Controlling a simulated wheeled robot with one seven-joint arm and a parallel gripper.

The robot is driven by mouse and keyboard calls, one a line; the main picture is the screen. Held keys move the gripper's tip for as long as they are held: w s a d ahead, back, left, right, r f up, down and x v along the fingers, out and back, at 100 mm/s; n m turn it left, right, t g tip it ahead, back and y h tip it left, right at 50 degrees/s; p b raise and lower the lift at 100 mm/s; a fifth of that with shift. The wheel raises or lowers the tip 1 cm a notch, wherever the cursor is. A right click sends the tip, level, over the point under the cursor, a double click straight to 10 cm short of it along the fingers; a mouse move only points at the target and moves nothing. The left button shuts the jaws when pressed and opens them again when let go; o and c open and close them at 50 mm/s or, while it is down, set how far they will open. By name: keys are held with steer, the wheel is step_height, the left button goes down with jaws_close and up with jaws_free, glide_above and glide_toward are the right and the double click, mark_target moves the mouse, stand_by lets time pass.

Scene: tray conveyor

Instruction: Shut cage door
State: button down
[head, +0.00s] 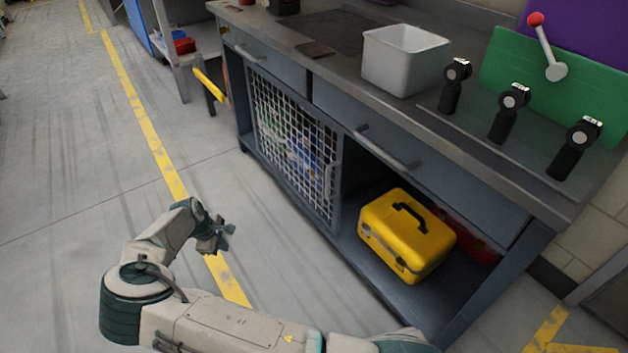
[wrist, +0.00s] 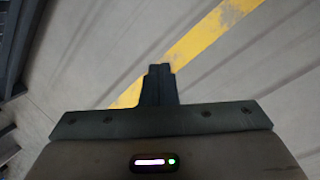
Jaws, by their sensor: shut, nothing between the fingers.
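The cage door (head: 290,150) is a white wire mesh in a grey frame, on the left part of the workbench's lower front. Blue and green items show behind its mesh. It lies close to the plane of the cabinet front; I cannot tell whether it is fully shut. My gripper (head: 222,236) is in front of the bench, over the floor, left of and apart from the door. In the wrist view its fingers (wrist: 160,70) are together and empty, above a yellow floor line. The door is not clearly visible in that view.
The workbench (head: 350,75) carries a white bin (head: 403,60) and several black handheld tools. A yellow toolbox (head: 405,235) stands on the open lower shelf, right of the cage. Drawer handles stick out above. The floor (head: 80,150) to the left is clear.

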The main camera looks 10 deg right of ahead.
steer(key=a+f+n+y+p, duration=0.1)
steer(key=a+f+n+y, duration=0.2)
steer(key=a+y, duration=0.65)
steer(key=w+a+r+n+t+y, duration=0.1)
steer(key=w+a+r+t+y, duration=0.3)
steer(key=a, duration=0.3)
steer(key=w+d+r+m+t+h+p, duration=0.2)
steer(key=w+d+r+m+t+h, duration=0.1)
steer(key=w+d+r+t, duration=0.9)
steer(key=s+d+f+m+g+h, duration=0.1)
steer(key=s+d+m+g+h, duration=0.1)
steer(key=d+h, duration=0.5)
steer(key=s+d+f+m+g+h, duration=0.2)
steer(key=d+h, duration=0.6)
steer(key=d, duration=0.9)
steer(key=s+d+f+m+g+h, duration=0.2)
steer(key=d+m+g+h, duration=0.2)
steer(key=d+h, duration=0.4)
steer(key=shift+s+d+f+m+g+b, duration=0.3)
steer(key=shift+d+m, duration=0.3)
steer(key=shift+d, duration=1.6)
